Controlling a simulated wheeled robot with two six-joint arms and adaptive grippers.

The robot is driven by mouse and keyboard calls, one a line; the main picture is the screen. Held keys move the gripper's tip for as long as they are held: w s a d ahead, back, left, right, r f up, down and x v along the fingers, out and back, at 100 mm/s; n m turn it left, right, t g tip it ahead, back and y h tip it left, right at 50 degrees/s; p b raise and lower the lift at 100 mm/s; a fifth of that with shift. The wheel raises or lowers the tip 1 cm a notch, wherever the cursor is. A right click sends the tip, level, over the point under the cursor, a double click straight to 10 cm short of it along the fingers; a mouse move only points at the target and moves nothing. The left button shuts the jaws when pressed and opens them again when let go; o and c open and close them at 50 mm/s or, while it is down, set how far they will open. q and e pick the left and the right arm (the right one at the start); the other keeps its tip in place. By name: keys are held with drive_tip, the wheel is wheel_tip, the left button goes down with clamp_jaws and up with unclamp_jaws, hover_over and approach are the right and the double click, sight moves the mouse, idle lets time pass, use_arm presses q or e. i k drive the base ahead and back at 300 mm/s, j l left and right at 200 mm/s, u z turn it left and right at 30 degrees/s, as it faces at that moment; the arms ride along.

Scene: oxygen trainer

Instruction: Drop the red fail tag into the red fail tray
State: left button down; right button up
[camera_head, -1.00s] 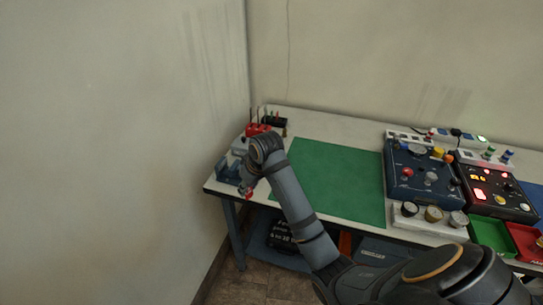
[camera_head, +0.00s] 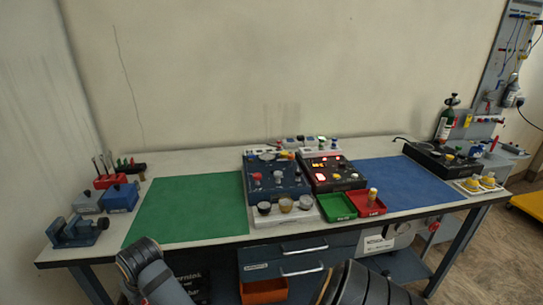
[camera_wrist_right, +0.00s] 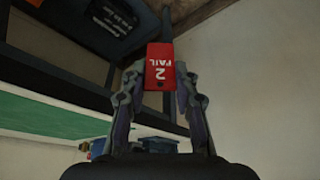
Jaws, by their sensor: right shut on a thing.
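The red fail tag (camera_wrist_right: 159,60), with "2 FAIL" on its face, is between the fingers of my right gripper (camera_wrist_right: 158,80) in the right wrist view. The gripper is shut on it. My left gripper is in neither view.
A green tray (camera_head: 338,207) adjoins the red tray. Behind are two instrument panels (camera_head: 276,178) (camera_head: 333,172). A green mat (camera_head: 190,207) and a blue mat (camera_head: 405,183) are mostly clear. A vise (camera_head: 76,232) sits at the bench's left end.

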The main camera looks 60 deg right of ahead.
sight(364, 199)
drive_tip(key=k+l+z, duration=0.45)
drive_tip(key=k+l, duration=0.25)
drive_tip(key=k, duration=0.15)
